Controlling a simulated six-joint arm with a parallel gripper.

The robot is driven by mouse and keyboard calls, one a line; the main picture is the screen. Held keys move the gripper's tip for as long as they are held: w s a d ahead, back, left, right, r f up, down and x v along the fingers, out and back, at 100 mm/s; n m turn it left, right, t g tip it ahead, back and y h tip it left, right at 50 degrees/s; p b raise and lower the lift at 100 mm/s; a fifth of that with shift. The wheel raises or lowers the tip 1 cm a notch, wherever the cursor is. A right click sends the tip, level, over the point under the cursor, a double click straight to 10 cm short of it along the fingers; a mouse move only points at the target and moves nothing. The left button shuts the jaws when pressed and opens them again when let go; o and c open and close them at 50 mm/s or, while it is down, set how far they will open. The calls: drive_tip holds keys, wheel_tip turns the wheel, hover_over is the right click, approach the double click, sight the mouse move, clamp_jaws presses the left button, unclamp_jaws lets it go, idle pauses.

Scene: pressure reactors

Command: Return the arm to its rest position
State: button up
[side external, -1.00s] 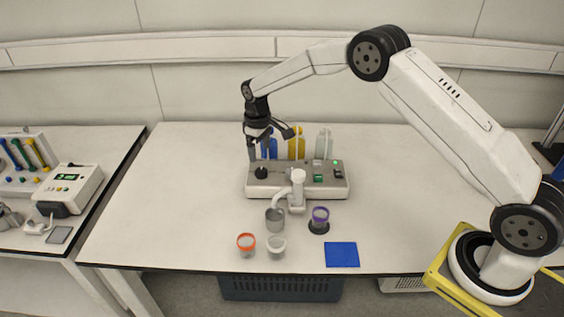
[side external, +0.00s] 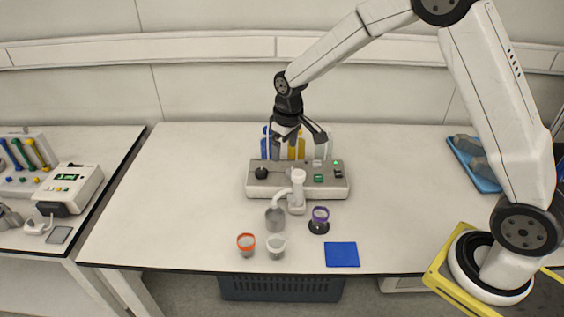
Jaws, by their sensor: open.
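My gripper (side external: 297,150) hangs pointing down above the back of the reactor station (side external: 262,188), in front of the bottles. Its two fingers are spread apart and nothing shows between them. The station is a white-grey box with a black knob (side external: 261,173) on the left and green switches (side external: 318,178) on the right. A white arm-like fitting (side external: 297,192) stands at its front, with a grey metal cup (side external: 275,219) beneath its end. Whether the fingers touch anything behind the station cannot be told.
Blue (side external: 267,147) and yellow (side external: 295,150) bottles stand behind the station. In front are an orange-rimmed cup (side external: 246,245), a grey-white cup (side external: 276,247), a purple-ringed vessel (side external: 320,219) and a blue mat (side external: 342,255). A blue tray (side external: 479,178) lies at the right. The table's left side is clear.

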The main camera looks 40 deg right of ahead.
drive_tip(key=s+r+m+t, duration=0.1)
drive_tip(key=s+m, duration=0.1)
drive_tip(key=s, duration=1.8)
drive_tip(key=shift+s+d+r+t, duration=0.2)
drive_tip(key=shift+s+r+t, duration=0.1)
drive_tip(key=shift+s, duration=0.05)
